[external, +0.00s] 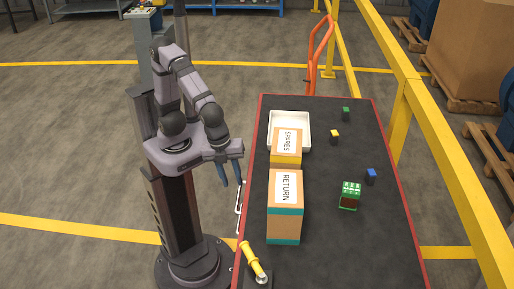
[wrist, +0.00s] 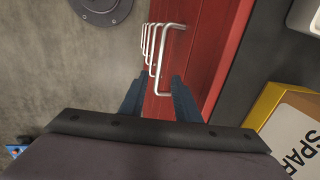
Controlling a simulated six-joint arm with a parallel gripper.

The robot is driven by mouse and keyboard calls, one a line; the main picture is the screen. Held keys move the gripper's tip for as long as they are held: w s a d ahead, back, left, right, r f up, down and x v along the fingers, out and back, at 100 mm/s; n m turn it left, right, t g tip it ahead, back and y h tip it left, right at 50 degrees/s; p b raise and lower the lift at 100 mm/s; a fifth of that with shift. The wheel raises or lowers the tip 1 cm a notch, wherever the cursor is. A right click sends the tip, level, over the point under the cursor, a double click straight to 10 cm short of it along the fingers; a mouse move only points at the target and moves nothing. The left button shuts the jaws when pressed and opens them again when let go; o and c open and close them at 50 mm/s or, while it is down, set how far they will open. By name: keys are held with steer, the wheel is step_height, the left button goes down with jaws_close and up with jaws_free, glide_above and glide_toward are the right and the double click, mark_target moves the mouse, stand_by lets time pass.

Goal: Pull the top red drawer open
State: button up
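The red drawer cabinet (wrist: 205,45) shows in the wrist view with several silver bar handles on its front. The top handle (wrist: 155,62) is nearest the camera, and the drawer front behind it looks closed. In the external view the handles (external: 239,208) stick out from the cabinet's left side. My gripper (external: 229,174) is beside that side with its blue fingers pointing down. In the wrist view my gripper (wrist: 156,88) is open, one finger on each side of the top handle's near end. I cannot tell whether the fingers reach down to the handle or touch it.
The dark cabinet top (external: 330,240) carries the RETURN box (external: 285,222), the SPARES box (external: 287,145), a white tray (external: 303,120) and several small coloured blocks. Floor left of the cabinet is mostly free.

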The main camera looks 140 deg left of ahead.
mark_target(238, 198)
steer(key=shift+w+a+f, duration=0.15)
steer(key=shift+f, duration=1)
steer(key=shift+w+a+f, duration=0.15)
steer(key=shift+f, duration=1)
steer(key=shift+w+a+f, duration=0.15)
steer(key=shift+f, duration=1)
jaws_close()
